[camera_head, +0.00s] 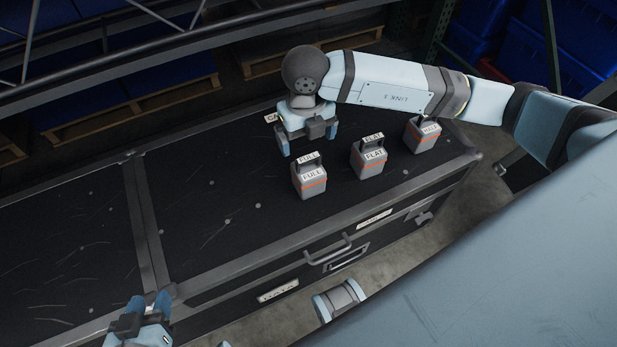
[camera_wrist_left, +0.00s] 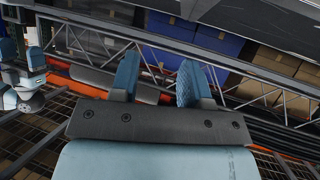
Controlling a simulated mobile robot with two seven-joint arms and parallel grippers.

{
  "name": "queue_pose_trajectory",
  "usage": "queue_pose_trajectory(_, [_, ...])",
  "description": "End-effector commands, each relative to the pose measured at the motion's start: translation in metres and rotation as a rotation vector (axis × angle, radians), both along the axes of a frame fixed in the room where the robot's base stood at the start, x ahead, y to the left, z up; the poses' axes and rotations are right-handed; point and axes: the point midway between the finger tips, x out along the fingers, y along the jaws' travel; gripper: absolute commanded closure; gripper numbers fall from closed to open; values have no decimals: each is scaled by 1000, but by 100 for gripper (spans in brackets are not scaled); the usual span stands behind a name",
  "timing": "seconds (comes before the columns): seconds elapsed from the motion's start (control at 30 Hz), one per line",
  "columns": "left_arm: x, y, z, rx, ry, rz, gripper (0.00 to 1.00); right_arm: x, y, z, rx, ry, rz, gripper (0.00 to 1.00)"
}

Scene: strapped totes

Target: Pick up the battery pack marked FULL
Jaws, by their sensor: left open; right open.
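The battery pack marked FULL (camera_head: 310,183) is a grey block with an orange stripe, a dark handle and white labels. It stands upright on the black case top (camera_head: 225,215). A similar pack marked FLAT (camera_head: 369,160) stands to its right. My right gripper (camera_head: 308,143) points down just behind the FULL pack in the picture, with its fingers apart and nothing between them. My left gripper (camera_head: 149,302) is at the bottom left, by the case's front edge. In the left wrist view its blue fingers (camera_wrist_left: 158,82) are spread and empty.
A third pack (camera_head: 421,136) stands farther right, close to my right arm; its label is too small to read surely. The case front has a handle (camera_head: 328,250). A raised metal strip (camera_head: 147,225) crosses the top. The left part of the top is clear.

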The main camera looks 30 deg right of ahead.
Motion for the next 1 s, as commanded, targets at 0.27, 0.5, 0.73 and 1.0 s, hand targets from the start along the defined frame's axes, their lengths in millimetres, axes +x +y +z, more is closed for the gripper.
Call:
queue_pose_trajectory(0.27, [2, -2, 1, -13, -18, -3, 57, 0, 0, -34, 2, 2, 2, 6])
queue_pose_trajectory(0.5, [5, -6, 4, -34, -52, -5, 57, -1, -2, -55, 2, 2, 2, 6])
queue_pose_trajectory(0.73, [13, -16, 25, -80, -137, -20, 57, -1, -4, -85, 2, 1, 3, 6])
queue_pose_trajectory(1.0, [16, -16, 32, -79, -158, -28, 57, -1, -4, -86, 3, 1, 3, 16])
